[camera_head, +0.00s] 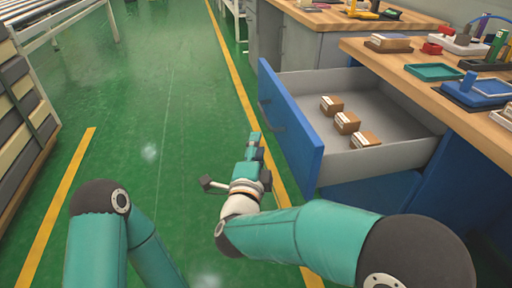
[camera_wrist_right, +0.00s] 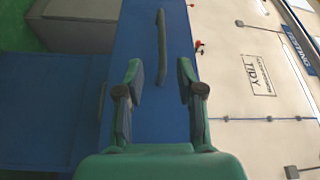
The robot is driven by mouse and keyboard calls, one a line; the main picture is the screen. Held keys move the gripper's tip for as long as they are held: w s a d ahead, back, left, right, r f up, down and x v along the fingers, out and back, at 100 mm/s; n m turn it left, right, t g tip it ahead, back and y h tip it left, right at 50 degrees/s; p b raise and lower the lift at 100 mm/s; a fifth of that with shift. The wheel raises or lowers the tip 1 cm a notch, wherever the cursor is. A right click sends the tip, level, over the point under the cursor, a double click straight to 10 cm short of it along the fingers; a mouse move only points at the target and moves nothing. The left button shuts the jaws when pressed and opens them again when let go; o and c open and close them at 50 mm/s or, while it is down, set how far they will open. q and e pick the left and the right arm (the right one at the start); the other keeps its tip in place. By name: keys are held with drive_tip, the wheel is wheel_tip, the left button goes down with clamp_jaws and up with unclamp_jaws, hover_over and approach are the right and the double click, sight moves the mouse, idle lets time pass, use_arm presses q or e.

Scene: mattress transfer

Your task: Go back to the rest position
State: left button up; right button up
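My right gripper (camera_head: 256,150) is over the green floor, to the left of the open blue drawer front (camera_head: 290,125) and apart from it. In the right wrist view my right gripper (camera_wrist_right: 160,75) is open and empty, its two fingers well apart. A blue panel with a dark handle (camera_wrist_right: 162,45) lies beyond the fingers, with a gap. My left arm shows at the bottom left of the head view, but its gripper is out of view.
The open drawer (camera_head: 385,98) holds three small brown boxes (camera_head: 346,122). A wooden workbench (camera_head: 410,62) with trays and tools stands at right. A rack of bins (camera_head: 18,100) stands at left. The green floor between the yellow lines is clear.

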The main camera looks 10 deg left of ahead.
drive_tip(key=s+d+f+n+g+y, duration=0.1)
drive_tip(key=s+d+f+n+g, duration=0.3)
drive_tip(key=f, duration=0.6)
drive_tip(key=w+d+f+n+g+y+p, duration=0.1)
drive_tip(key=d+f+n+g, duration=0.1)
drive_tip(key=d+f, duration=0.5)
drive_tip(key=s+d+f+n+g, duration=0.2)
drive_tip(key=d+f+n+g, duration=0.1)
drive_tip(key=f, duration=0.9)
drive_tip(key=s+d+f+n+g+y, duration=0.1)
drive_tip(key=s+d+f+n+g, duration=0.2)
drive_tip(key=s, duration=0.5)
drive_tip(key=s+d+f+g+y+p, duration=0.1)
drive_tip(key=s+f+g, duration=0.2)
drive_tip(key=s+f, duration=0.35)
drive_tip(key=s+d+f+n+g, duration=0.2)
drive_tip(key=s+g, duration=0.1)
drive_tip(key=s, duration=0.6)
wheel_tip(320, 180, up, 38)
drive_tip(key=p, duration=3.8)
drive_tip(key=shift+w, duration=0.2)
drive_tip(key=shift+d, duration=0.1)
